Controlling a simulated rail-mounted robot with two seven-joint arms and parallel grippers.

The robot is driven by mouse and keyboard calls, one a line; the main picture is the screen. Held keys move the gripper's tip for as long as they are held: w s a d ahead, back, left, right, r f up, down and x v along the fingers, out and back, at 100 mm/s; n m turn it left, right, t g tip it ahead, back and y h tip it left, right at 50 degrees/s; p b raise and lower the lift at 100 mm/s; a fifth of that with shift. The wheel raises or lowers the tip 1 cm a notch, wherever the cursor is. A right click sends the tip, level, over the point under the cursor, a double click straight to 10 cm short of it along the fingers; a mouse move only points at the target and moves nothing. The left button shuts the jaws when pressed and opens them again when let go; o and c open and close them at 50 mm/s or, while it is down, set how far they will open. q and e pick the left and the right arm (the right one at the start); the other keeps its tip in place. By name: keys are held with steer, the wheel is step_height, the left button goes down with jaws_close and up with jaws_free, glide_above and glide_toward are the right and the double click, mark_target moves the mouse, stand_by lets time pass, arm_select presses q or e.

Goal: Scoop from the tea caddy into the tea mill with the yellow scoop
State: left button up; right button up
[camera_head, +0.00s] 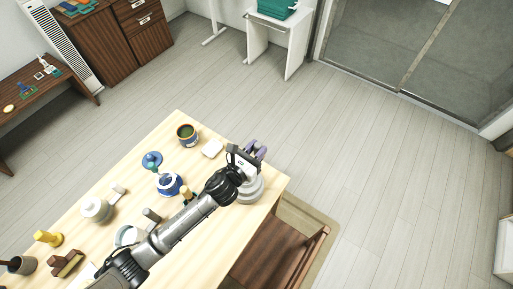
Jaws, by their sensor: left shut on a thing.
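My left gripper (256,150) is over the right part of the table, near its far right edge. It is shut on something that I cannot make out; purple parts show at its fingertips. A white round piece (251,189) is partly hidden under the arm. A blue and white pot (169,185) stands left of the arm, with a blue funnel-like piece (152,160) behind it. A dark cup with an orange rim (186,134) stands at the far edge. A small yellow piece (186,192) shows beside the arm. I cannot tell which are the caddy, mill or scoop. My right gripper is not in view.
On the wooden table (150,145) are a small pale block (212,148), a whitish pot (96,209), a yellow upright item (49,239) and a brown block (66,264). A brown bench (270,255) adjoins its right side.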

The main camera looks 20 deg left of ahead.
arm_select(q)
steer(key=shift+f+b, duration=1.35)
steer(key=shift+f, duration=0.25)
steer(key=a+f+n+t+y+b, duration=0.2)
steer(key=a+n+t+b, duration=0.2)
steer(key=a+n+b, duration=0.85)
steer(key=a+f+n+t+y+b, duration=0.1)
steer(key=a+f+n+y+b, duration=0.3)
steer(key=f+n+y, duration=0.4)
steer(key=shift+s+a+f+n+t, duration=0.25)
steer(key=shift+a+f+n, duration=1.05)
steer(key=shift+n, duration=2.15)
steer(key=shift+w+d+f, duration=0.1)
steer(key=shift+d+f, duration=0.3)
steer(key=shift+f, duration=0.05)
